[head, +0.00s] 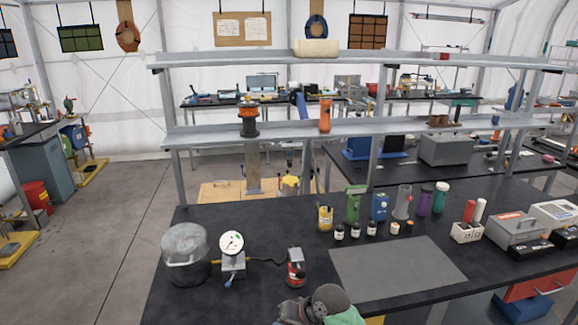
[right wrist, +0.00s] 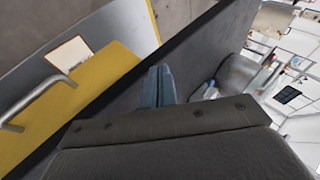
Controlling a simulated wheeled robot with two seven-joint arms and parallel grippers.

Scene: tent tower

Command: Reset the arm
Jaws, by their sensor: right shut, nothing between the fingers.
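My right gripper (right wrist: 160,85) shows in the right wrist view as bluish-grey fingers beyond the dark wrist body. It is shut with nothing between the fingers. It lies in front of a dark edge or panel, with a yellow drawer front (right wrist: 85,95) to its left; whether it touches them I cannot tell. In the head view a grey and green rounded part (head: 330,300), seemingly of my arm, is at the bottom edge by the near side of the black table (head: 210,300). My left gripper is not in view.
A grey mat (head: 395,268) lies bare. A shelf frame (head: 350,128) rises behind. The drawer has a metal handle (right wrist: 40,100).

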